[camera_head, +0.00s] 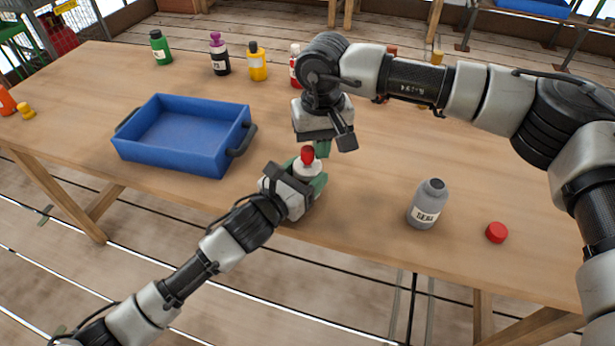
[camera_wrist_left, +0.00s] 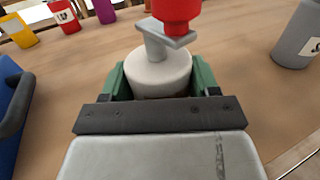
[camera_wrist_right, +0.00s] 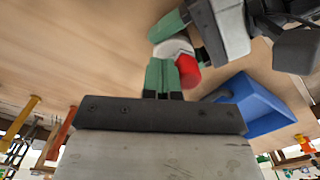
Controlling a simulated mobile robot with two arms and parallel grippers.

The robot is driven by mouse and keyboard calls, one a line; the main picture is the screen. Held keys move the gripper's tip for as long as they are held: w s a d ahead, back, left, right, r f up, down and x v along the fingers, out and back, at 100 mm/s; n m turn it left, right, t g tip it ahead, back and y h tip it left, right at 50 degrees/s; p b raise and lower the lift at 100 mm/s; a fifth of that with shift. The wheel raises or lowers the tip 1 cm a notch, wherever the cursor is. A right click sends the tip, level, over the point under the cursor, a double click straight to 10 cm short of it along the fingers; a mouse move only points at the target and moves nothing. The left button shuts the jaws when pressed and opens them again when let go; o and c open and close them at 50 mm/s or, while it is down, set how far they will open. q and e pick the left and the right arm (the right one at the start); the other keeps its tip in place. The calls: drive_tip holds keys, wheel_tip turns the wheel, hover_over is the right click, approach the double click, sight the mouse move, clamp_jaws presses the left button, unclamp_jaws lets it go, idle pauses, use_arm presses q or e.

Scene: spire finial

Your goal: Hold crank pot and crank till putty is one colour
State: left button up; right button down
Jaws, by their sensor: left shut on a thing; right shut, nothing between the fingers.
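The crank pot (camera_head: 309,172) is a pale, round pot near the front edge of the table. It shows large in the left wrist view (camera_wrist_left: 160,75), upright, with a grey crank arm (camera_wrist_left: 158,42) on top and a red knob (camera_wrist_left: 178,12). My left gripper (camera_head: 306,186) is shut on the pot, its green fingers on either side. My right gripper (camera_head: 322,150) is shut and empty, its fingers pointing down just behind and right of the red knob (camera_head: 307,155). In the right wrist view the knob (camera_wrist_right: 188,76) appears close beside these fingers; contact is unclear. The putty is not visible.
A blue tray (camera_head: 152,158) stands left of the pot. A grey labelled bottle (camera_head: 428,204) and a red cap (camera_head: 496,232) are to the right. Green (camera_head: 161,48), purple-capped (camera_head: 220,54) and yellow (camera_head: 257,62) bottles stand at the back.

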drive_tip(key=shift+s+a, duration=0.1)
drive_tip(key=shift+s, duration=0.05)
drive_tip(key=shift+s+a, duration=0.15)
drive_tip(key=shift+s, duration=0.05)
idle(0.3)
drive_tip(key=shift+s+a, duration=0.35)
drive_tip(key=shift+a, duration=0.1)
idle(0.6)
drive_tip(key=shift+s+d+r, duration=0.1)
drive_tip(key=shift+d+r, duration=0.05)
wheel_tip(320, 180, up, 7)
idle(1.0)
idle(0.4)
use_arm(q)
drive_tip(key=o, duration=1.1)
